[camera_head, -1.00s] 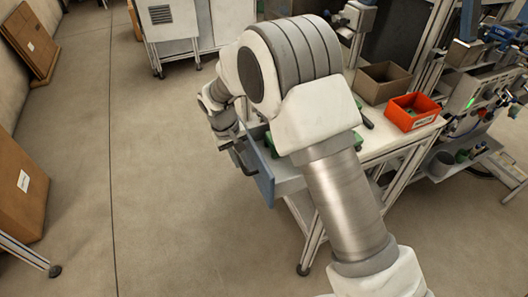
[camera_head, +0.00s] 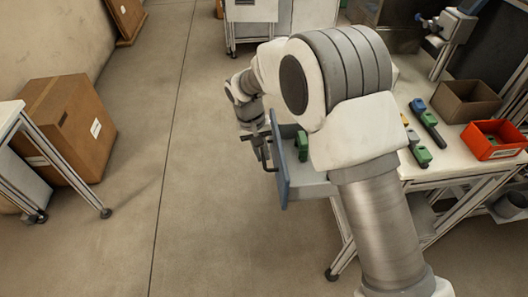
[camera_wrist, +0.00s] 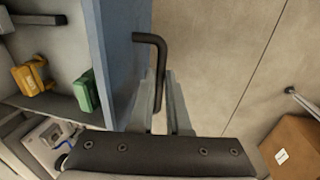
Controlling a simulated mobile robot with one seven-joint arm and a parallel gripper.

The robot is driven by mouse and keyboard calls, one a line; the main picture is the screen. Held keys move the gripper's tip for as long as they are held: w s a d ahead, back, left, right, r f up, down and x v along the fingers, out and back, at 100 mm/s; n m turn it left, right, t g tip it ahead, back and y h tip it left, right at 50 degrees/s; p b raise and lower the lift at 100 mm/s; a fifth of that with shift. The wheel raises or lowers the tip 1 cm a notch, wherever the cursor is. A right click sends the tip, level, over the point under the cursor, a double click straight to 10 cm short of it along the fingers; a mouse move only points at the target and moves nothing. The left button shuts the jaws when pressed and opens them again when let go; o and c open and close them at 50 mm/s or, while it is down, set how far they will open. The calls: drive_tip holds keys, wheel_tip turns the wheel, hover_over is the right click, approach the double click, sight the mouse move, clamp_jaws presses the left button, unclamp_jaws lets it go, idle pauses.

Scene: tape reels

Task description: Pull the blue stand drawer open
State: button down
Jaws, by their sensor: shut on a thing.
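The blue drawer front (camera_head: 281,166) stands out from the stand, and part of the drawer's pale inside (camera_head: 309,184) shows behind it. The drawer's dark handle (camera_wrist: 158,62) also shows in the head view (camera_head: 263,157). My gripper (camera_wrist: 169,92) is shut on the handle, with one finger on each side of its bar. In the wrist view the blue front (camera_wrist: 122,50) is just left of the fingers. A green object (camera_wrist: 86,92) and a yellow object (camera_wrist: 33,76) lie inside the drawer. My arm hides part of the stand and drawer in the head view.
The white tabletop (camera_head: 455,165) holds a red bin (camera_head: 494,152), a brown bin (camera_head: 466,112) and several small green and blue parts. A cardboard box (camera_head: 74,124) stands at the left by a white table (camera_head: 8,108). The floor left of the drawer is clear.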

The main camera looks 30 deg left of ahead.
drive_tip(key=c, duration=0.9)
unclamp_jaws()
drive_tip(key=a+r, duration=0.1)
drive_tip(key=r, duration=0.4)
drive_tip(key=s+r+p, duration=0.1)
drive_tip(key=r, duration=0.5)
drive_tip(key=a+r+p, duration=0.1)
drive_tip(key=r, duration=0.5)
drive_tip(key=shift+s+a+r, duration=0.1)
drive_tip(key=shift+s+a, duration=0.25)
drive_tip(key=shift+s, duration=0.05)
